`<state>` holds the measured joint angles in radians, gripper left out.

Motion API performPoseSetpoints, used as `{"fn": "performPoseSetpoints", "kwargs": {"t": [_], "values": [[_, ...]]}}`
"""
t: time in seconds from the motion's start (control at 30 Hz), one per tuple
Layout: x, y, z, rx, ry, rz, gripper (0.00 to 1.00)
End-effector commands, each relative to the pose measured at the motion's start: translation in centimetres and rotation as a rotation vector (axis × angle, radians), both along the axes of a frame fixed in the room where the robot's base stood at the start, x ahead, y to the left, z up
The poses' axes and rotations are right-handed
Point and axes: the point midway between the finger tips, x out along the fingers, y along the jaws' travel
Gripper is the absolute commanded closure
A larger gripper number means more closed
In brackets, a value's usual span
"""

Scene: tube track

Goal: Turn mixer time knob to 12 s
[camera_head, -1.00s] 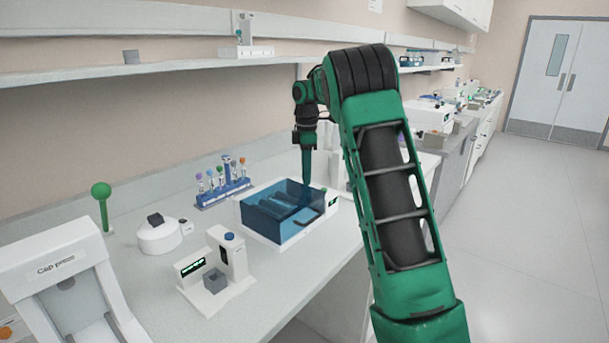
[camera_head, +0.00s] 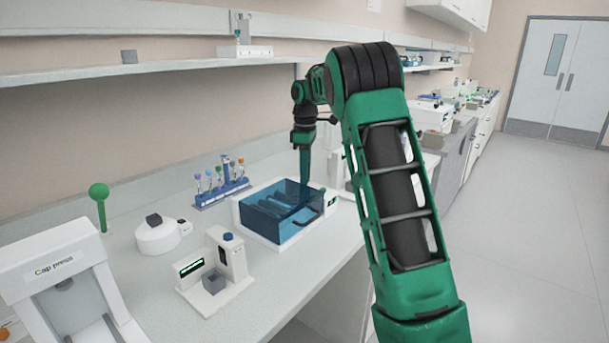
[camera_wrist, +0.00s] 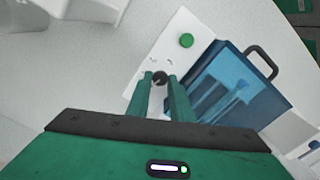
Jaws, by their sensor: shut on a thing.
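The white machine with a see-through blue lid (camera_head: 275,212), which I take to be the mixer, stands on the bench. It also shows in the wrist view with its lid (camera_wrist: 240,90) and black handle. A small black knob (camera_wrist: 159,77) sits on its white panel, between the two green fingertips of my gripper (camera_wrist: 160,78). My gripper is shut on the knob. In the head view my gripper (camera_head: 304,182) points down at the machine's far right end, and the knob is hidden there. The knob's scale is too small to read.
A green round button (camera_wrist: 186,40) is beside the knob. A tube rack (camera_head: 222,192), a round white device (camera_head: 158,237), a small instrument (camera_head: 215,262) and a cap press (camera_head: 60,280) stand to the left.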

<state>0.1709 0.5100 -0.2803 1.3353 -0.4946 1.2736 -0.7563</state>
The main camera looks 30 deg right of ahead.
Motion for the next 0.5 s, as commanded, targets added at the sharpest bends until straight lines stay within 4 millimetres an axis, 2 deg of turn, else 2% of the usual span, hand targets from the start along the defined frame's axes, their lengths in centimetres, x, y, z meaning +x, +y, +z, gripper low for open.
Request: {"fn": "performPoseSetpoints", "kwargs": {"t": [0.03, 0.5], "values": [[0.38, -0.43, 0.44, -0.005, -0.019, -0.052, 1.0], [0.34, -0.49, 0.47, -0.005, -0.02, -0.5, 1.0]]}}
